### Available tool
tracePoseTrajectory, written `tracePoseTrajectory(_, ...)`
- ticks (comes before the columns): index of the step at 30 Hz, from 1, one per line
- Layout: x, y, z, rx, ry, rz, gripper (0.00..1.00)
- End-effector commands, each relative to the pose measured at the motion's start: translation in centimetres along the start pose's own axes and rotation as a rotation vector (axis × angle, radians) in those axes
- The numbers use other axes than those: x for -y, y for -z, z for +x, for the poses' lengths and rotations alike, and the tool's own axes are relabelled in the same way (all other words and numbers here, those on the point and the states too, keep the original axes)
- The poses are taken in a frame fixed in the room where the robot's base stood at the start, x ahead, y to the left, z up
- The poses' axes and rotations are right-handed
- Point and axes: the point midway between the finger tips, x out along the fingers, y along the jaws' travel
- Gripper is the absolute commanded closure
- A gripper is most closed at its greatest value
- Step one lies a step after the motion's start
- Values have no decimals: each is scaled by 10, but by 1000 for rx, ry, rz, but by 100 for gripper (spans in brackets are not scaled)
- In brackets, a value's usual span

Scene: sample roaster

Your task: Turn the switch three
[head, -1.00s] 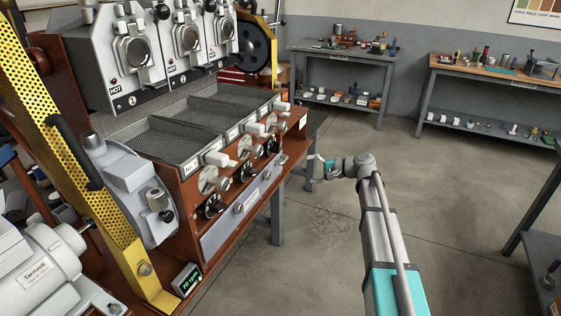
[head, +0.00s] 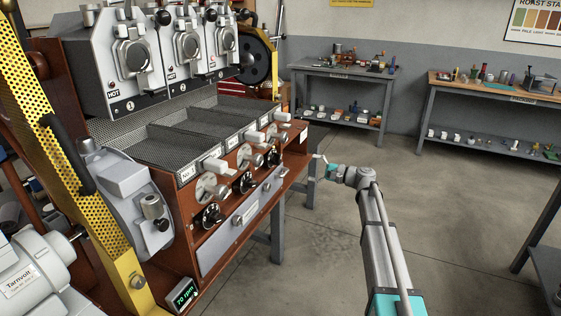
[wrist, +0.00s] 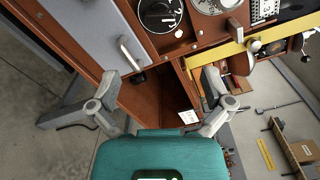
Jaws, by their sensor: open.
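The roaster's front panel (head: 192,243) carries a slanting row of black rotary switches with pale markings. The nearest switch (head: 211,216), the middle switch (head: 243,183) and the farthest switch (head: 272,158) each sit below a silver dial. The farthest stands in line with the third roaster head. The wrist view shows one black switch (wrist: 160,13) at the top edge, partly cut off; its number cannot be read. My gripper (wrist: 160,92) is open and empty, its fingers spread, apart from the panel. In the head view my gripper (head: 319,168) is just right of the roaster's far end.
A drawer handle (wrist: 130,53) lies close to my left finger in the wrist view. White levers (head: 214,165) stick out above the dials. A yellow perforated guard (head: 75,170) stands at left. The floor (head: 335,240) right of the roaster is clear.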

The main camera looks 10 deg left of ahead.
Motion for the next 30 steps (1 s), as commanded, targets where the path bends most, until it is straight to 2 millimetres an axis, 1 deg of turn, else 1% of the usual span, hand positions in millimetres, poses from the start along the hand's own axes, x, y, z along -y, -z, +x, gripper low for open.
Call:
tracePoseTrajectory(8,0,1,26,1,-1,0,0)
tracePoseTrajectory(24,0,1,106,0,-1,0,0)
tracePoseTrajectory(30,0,1,125,-1,0,0,0)
